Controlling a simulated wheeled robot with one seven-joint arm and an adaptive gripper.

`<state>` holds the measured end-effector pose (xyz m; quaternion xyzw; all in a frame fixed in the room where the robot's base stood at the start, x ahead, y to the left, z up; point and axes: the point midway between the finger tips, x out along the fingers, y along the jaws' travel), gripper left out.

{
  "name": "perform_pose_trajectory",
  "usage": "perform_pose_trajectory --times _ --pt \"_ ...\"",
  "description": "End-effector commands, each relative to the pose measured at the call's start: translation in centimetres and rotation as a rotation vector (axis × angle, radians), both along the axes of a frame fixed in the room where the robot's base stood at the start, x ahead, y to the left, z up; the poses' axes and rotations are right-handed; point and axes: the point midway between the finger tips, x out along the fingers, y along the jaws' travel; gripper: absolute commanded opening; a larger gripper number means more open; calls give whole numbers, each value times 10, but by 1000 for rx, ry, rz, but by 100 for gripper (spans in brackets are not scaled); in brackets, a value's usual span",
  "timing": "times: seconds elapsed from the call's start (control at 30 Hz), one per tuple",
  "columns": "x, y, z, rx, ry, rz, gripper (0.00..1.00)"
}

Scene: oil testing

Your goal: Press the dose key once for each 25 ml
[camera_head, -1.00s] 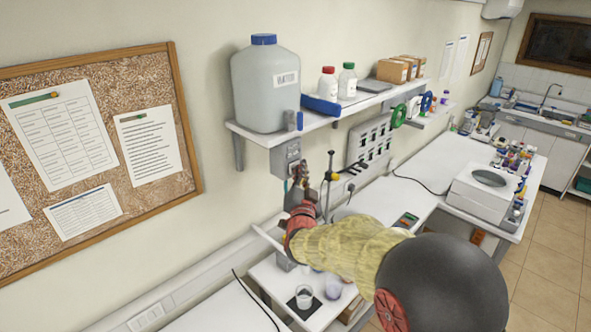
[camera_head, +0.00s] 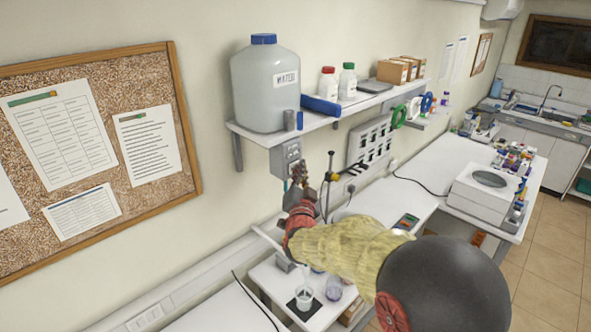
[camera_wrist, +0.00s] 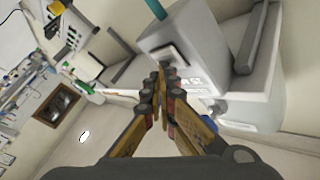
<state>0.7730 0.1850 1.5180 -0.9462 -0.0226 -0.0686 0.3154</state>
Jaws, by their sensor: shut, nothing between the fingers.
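The grey dispenser box (camera_head: 281,160) hangs under the wall shelf, below the large jug (camera_head: 265,85). Its front panel has small keys, too small to read. My gripper (camera_head: 299,172) is shut and empty, with its fingertips just in front of and below this panel. In the wrist view, the closed fingertips (camera_wrist: 163,70) point at the box (camera_wrist: 188,38), close to a pale key-like plate in a dark frame; I cannot tell whether they touch it. A clear beaker (camera_head: 304,297) stands on a black pad on the bench below.
The shelf (camera_head: 340,118) above holds two capped bottles, a blue roll and boxes. A second vessel (camera_head: 333,288) is beside the beaker.

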Motion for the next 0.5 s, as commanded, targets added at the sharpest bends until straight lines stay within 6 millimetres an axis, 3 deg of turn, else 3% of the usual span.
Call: perform_pose_trajectory --times 0.5 --pt "-12 -11 -1 0 0 0 0"
